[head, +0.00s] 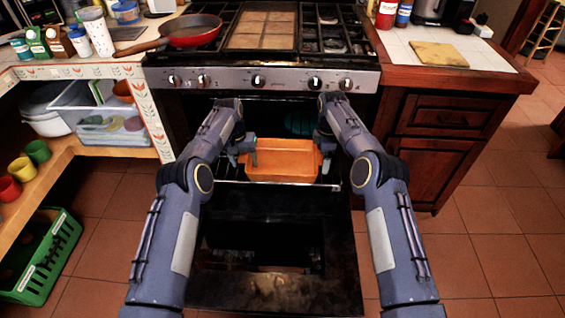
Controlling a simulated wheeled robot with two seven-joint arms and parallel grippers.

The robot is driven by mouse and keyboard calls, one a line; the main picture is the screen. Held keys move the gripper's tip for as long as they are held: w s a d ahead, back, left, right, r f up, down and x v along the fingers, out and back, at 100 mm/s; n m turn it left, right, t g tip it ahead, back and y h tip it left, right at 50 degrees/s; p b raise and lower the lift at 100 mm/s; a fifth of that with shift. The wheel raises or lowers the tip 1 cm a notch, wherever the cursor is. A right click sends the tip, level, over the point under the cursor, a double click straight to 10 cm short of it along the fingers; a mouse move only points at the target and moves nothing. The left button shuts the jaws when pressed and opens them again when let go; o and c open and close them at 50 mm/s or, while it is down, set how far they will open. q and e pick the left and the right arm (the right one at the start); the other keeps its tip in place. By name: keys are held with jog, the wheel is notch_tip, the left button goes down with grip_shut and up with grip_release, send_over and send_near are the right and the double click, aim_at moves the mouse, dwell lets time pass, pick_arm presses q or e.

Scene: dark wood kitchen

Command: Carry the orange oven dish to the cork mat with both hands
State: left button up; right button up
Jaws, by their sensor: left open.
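The orange oven dish (283,173) sits on the rack inside the open oven, below the stove front. My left gripper (244,151) is open at the left end of the dish, close to its rim; I cannot tell if it touches. My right gripper (325,150) is at the right end of the dish, partly hidden by my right forearm, and its fingers are too small to read. The cork mat (438,54) lies bare on the white-tiled counter at the upper right.
The oven door (275,290) hangs open in front. A red pan (190,32) is on the stove's left side. Bottles, a container and a kettle-like appliance stand behind the mat. A green crate (40,262) is at lower left.

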pick_arm(q)
jog(key=c, duration=1.1)
pick_arm(e)
jog(key=c, duration=1.1)
pick_arm(q)
grip_shut()
pick_arm(e)
jog(key=c, duration=0.7)
pick_arm(q)
jog(key=shift+r, duration=0.1)
pick_arm(e)
jog(key=shift+r, duration=0.15)
jog(key=shift+c, duration=0.2)
